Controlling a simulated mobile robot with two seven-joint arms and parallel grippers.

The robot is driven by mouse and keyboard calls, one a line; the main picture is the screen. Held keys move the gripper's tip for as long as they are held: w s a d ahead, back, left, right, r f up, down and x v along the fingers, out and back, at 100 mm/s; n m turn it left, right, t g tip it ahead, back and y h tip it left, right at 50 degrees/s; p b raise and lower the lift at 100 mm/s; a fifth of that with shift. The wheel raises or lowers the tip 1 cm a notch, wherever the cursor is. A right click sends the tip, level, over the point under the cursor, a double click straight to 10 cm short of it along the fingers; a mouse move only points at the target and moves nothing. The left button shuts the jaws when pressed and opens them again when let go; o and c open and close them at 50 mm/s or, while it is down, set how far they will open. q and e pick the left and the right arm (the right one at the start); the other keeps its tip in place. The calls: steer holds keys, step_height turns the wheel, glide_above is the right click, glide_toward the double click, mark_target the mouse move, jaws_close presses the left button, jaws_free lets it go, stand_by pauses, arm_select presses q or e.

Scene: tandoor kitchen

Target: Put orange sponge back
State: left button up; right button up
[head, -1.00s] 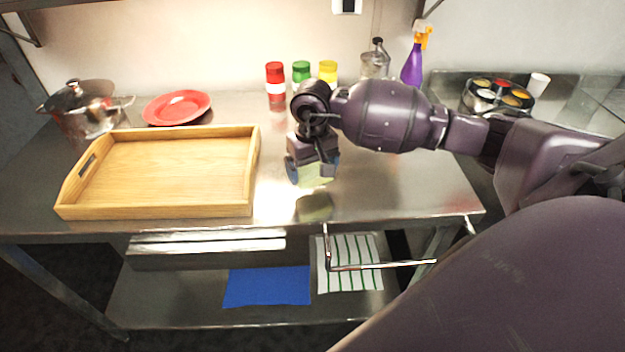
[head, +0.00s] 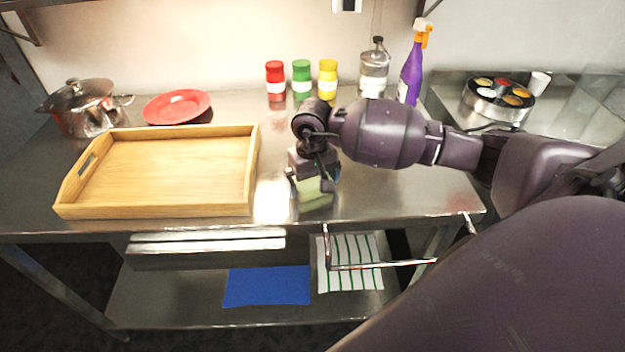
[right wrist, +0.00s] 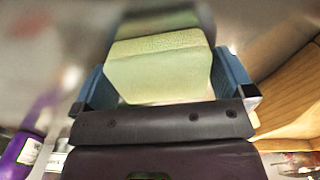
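A pale yellow-green sponge (head: 315,192) is at my right gripper, low over the front of the steel table. It looks yellow-green, not orange; no orange sponge shows. My right gripper (head: 313,180) points down. In the right wrist view the sponge (right wrist: 160,68) sits between the two blue fingers (right wrist: 165,85), which appear to press its sides. The sponge's underside is at or very near the tabletop; I cannot tell whether it touches. My left gripper is not in view.
A wooden tray (head: 250,190) stands just left of the gripper. Red, green and yellow shakers (head: 301,80), a glass bottle (head: 374,72) and a purple spray bottle (head: 411,80) stand behind. A red plate (head: 177,106) and pot (head: 85,108) are back left. Bare steel lies right of the gripper.

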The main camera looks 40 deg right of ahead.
mark_target(312, 179)
steer(key=shift+r, duration=0.2)
step_height(312, 179, up, 12)
stand_by(0.4)
stand_by(0.4)
